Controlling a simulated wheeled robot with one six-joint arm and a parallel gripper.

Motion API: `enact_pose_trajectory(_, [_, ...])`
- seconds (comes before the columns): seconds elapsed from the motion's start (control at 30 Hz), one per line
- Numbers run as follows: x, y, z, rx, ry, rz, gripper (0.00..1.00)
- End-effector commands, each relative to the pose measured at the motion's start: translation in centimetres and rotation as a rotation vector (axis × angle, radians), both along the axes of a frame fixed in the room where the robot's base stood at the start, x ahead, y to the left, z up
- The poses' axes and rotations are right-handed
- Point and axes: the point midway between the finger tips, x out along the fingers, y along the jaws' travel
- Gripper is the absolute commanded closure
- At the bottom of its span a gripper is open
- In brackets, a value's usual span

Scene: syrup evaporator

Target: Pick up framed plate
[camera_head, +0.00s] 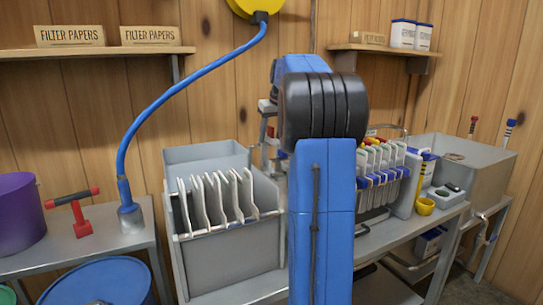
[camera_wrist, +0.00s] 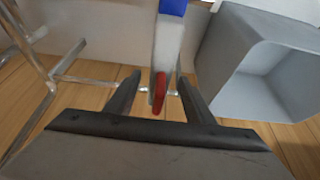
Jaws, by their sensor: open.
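Several white framed plates with blue parts and coloured tops stand in a row in a wire rack (camera_head: 377,170), right of my blue arm. Other pale plates (camera_head: 222,198) stand upright in a grey bin (camera_head: 228,258) at the left. In the wrist view, my gripper (camera_wrist: 158,78) is open, with its two dark fingers apart. A narrow white piece (camera_wrist: 166,45) with a blue end and a red tip (camera_wrist: 158,96) shows between the fingers; it looks like a plate seen edge-on. I cannot tell whether the fingers touch it. My arm hides the gripper in the head view.
A grey open box (camera_wrist: 265,75) is close on the right in the wrist view, and metal rails (camera_wrist: 55,75) are on the left. In the head view, a yellow cup (camera_head: 425,206) and a large grey basin (camera_head: 470,168) are right of the rack.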

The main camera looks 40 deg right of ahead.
Motion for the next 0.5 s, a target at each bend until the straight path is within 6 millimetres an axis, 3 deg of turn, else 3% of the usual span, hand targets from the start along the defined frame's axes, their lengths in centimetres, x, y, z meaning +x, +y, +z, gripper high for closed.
enact_pose_trajectory(0.2, [1.1, -0.4, -2.6, 0.002, 0.003, 0.000, 0.52])
enact_pose_trajectory(0.43, [1.2, -0.4, -2.8, 0.000, 0.001, 0.000, 0.52])
enact_pose_trajectory(0.47, [1.2, -0.4, -2.8, 0.000, 0.001, 0.000, 0.54])
enact_pose_trajectory(0.5, [1.2, -0.4, -2.8, 0.000, 0.001, 0.000, 0.64])
